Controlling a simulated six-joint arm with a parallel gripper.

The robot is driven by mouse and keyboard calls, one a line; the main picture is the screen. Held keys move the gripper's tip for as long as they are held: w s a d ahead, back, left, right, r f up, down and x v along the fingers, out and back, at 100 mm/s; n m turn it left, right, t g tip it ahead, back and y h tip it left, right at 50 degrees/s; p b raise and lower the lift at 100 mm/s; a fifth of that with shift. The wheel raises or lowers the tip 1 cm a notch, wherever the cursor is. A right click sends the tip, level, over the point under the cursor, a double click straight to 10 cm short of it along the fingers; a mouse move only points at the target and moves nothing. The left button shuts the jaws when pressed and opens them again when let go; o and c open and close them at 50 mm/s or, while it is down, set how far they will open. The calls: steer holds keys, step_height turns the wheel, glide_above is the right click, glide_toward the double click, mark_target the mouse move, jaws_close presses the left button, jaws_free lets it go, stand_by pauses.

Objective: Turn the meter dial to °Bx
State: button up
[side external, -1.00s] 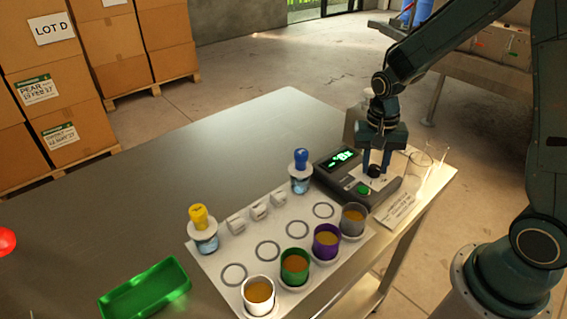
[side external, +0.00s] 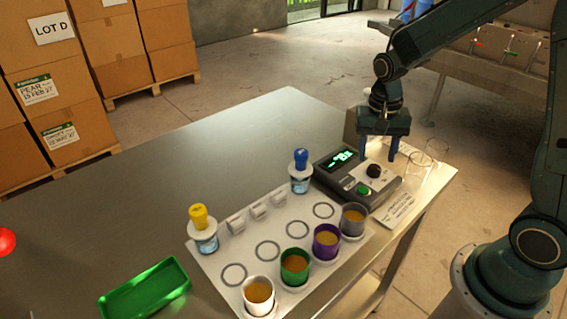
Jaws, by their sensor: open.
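The meter (side external: 343,178) is a dark box on the table with a lit green display (side external: 343,158) and a green button (side external: 363,189).
Glass beakers (side external: 418,170) stand right of the meter, near a printed card (side external: 396,209). Several filled cups (side external: 326,240) stand on a white mat (side external: 213,268) in front. Blue-capped (side external: 301,172) and yellow-capped (side external: 202,229) bottles stand there too. A green tray (side external: 146,289) lies front left.

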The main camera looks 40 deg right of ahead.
mark_target(372, 169)
step_height(372, 169, up, 10)
steer(key=shift+w+a, duration=0.2)
steer(key=shift+r, duration=0.1)
stand_by(0.4)
steer(key=s+a+r+n+t, duration=0.2)
steer(key=s+n, duration=0.3)
steer(key=s, duration=0.3)
steer(key=s+a+r+n+t, duration=0.3)
steer(key=s+a+n+t, duration=0.1)
steer(key=s, duration=0.4)
steer(key=shift+s+r+n, duration=0.2)
steer(key=shift+r+n, duration=0.15)
steer(key=shift+n, duration=0.05)
